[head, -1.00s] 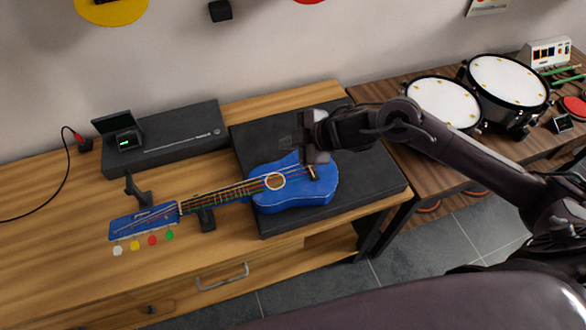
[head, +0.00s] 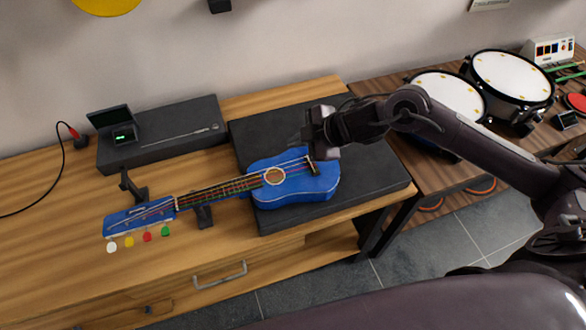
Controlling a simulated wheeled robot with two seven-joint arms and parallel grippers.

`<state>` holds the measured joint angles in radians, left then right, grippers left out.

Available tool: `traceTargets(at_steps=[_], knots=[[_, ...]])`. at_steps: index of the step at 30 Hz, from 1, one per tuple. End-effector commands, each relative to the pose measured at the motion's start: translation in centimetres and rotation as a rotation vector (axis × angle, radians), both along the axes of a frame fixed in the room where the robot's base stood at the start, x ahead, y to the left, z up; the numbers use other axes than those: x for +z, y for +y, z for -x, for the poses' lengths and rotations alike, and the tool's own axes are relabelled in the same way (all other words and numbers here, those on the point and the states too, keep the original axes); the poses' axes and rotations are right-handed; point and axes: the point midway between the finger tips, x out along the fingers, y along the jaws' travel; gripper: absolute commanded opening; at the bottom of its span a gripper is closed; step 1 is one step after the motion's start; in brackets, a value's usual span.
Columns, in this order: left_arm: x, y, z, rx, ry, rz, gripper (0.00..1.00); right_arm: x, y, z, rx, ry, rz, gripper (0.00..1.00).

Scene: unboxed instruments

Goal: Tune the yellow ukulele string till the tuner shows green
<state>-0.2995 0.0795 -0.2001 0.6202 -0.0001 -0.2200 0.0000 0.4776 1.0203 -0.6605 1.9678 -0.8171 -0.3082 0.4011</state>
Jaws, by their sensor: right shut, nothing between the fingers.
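The blue ukulele (head: 300,188) lies with its body on a dark mat and its neck toward the left, propped on a black stand. Its headstock (head: 140,215) carries white, yellow, red and green pegs along the near side; the yellow peg (head: 129,242) is second from the left. Coloured strings run along the neck. The tuner (head: 122,135), a small dark device with a green-lit patch, sits on a black case behind the headstock. My right gripper (head: 318,155) is shut and empty over the bridge end of the body; whether it touches is unclear. My left gripper is out of view.
The dark mat (head: 375,195) covers the table's right part. The black case (head: 185,148) stands at the back left with a cable beside it. Drums (head: 510,80) stand on a second table at right. Bare wood (head: 50,240) lies left of the headstock.

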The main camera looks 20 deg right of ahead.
Motion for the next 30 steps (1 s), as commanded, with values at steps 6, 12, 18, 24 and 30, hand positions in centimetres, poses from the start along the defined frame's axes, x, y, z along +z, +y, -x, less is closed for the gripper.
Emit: traceTargets(at_steps=[6, 12, 18, 24, 30], knots=[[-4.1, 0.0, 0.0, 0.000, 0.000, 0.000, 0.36, -4.0, 0.0, 0.0, 0.000, 0.000, 0.000, 0.00], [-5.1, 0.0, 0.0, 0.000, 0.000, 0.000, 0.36, -5.7, 0.0, 0.0, -0.001, 0.000, -0.001, 0.00], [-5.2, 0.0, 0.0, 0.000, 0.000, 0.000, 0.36, -6.0, 0.0, 0.0, -0.001, 0.000, -0.001, 0.00], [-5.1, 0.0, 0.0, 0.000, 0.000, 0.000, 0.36, -5.9, 0.0, 0.0, 0.000, 0.000, 0.000, 0.00], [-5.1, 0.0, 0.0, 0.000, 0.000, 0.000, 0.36, -5.9, 0.0, 0.0, 0.000, 0.000, 0.000, 0.00]])
